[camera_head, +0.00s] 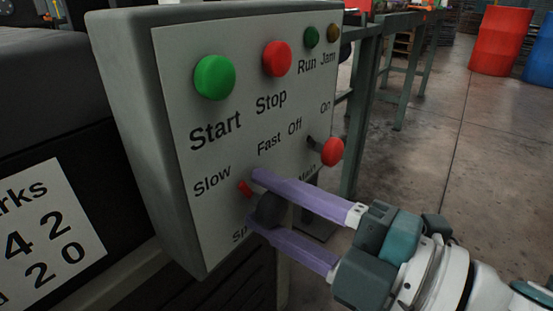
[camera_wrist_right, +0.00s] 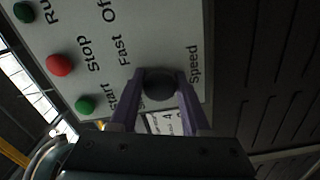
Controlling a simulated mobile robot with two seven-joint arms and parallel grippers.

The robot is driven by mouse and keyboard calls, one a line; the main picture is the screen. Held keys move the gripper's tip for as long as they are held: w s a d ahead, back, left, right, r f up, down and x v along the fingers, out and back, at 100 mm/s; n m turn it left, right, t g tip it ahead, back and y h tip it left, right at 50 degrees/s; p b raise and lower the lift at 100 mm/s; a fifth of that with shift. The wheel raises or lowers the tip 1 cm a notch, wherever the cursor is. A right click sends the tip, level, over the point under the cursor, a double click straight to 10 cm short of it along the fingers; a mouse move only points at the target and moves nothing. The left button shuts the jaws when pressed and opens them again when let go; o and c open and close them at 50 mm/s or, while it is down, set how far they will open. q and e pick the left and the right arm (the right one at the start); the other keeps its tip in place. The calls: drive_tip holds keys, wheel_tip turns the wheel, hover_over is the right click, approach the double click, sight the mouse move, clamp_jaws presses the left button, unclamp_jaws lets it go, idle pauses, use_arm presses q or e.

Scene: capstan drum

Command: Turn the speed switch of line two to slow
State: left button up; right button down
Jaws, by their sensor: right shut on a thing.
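The speed switch (camera_head: 269,209) is a round dark knob low on the control box's pale panel. A red pointer mark (camera_head: 245,189) shows at its upper left, towards the word Slow; Fast is at the upper right. The purple fingers of my right gripper (camera_head: 257,200) lie above and below the knob and are shut on it. The fingers partly cover that label in the head view. No line number is readable on the panel. My left gripper is not in view.
The same panel (camera_head: 225,125) holds a green Start button (camera_head: 215,77), a red Stop button (camera_head: 277,58), two small lamps and a red-tipped Off/On lever (camera_head: 332,151) just above my right fingers. Open floor (camera_head: 430,170) lies to the right.

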drive_tip(key=n, duration=0.2)
drive_tip(key=shift+n, duration=0.6)
drive_tip(key=shift+c, duration=2)
unclamp_jaws()
drive_tip(key=p+v, duration=0.1)
drive_tip(key=v, duration=0.9)
drive_tip(key=shift+p, duration=0.3)
